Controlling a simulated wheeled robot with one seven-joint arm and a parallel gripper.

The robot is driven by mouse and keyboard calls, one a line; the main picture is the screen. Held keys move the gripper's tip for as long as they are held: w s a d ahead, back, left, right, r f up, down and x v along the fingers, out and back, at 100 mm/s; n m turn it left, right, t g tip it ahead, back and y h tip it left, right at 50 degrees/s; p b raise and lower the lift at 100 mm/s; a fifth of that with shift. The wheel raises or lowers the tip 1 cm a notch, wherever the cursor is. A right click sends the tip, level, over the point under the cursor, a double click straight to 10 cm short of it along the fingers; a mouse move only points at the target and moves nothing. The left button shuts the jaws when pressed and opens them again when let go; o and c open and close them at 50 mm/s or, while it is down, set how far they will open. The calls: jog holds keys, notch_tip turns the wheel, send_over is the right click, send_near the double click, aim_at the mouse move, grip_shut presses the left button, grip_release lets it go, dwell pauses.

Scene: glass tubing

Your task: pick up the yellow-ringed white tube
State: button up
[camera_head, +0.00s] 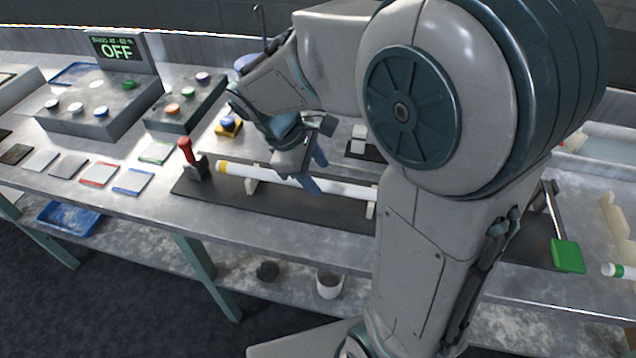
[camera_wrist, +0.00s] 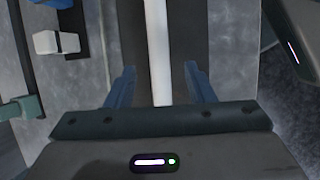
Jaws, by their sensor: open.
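The white tube with a yellow ring (camera_head: 290,180) lies across low supports on a dark mat (camera_head: 215,199) on the metal table. The yellow ring is at its left end in the head view. My arm hides its right end. My gripper (camera_head: 315,172) is over the middle of the tube, pointing down. In the wrist view the white tube (camera_wrist: 158,60) runs lengthwise between the two open blue fingers of my gripper (camera_wrist: 160,88), with a gap on each side. The yellow ring is outside the wrist view.
A red-handled clamp (camera_head: 190,160) stands at the mat's left end. Button boxes (camera_head: 100,115) and flat coloured tiles (camera_head: 98,174) are to the left. A white block (camera_head: 358,140) stands behind the tube. A green-ended lever (camera_head: 567,256) and a green-ringed tube (camera_head: 618,271) are at right.

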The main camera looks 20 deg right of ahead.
aim_at(323, 182)
jog(key=x, duration=0.3)
jog(key=shift+w+f, duration=0.1)
jog(key=shift+f, duration=0.05)
grip_shut()
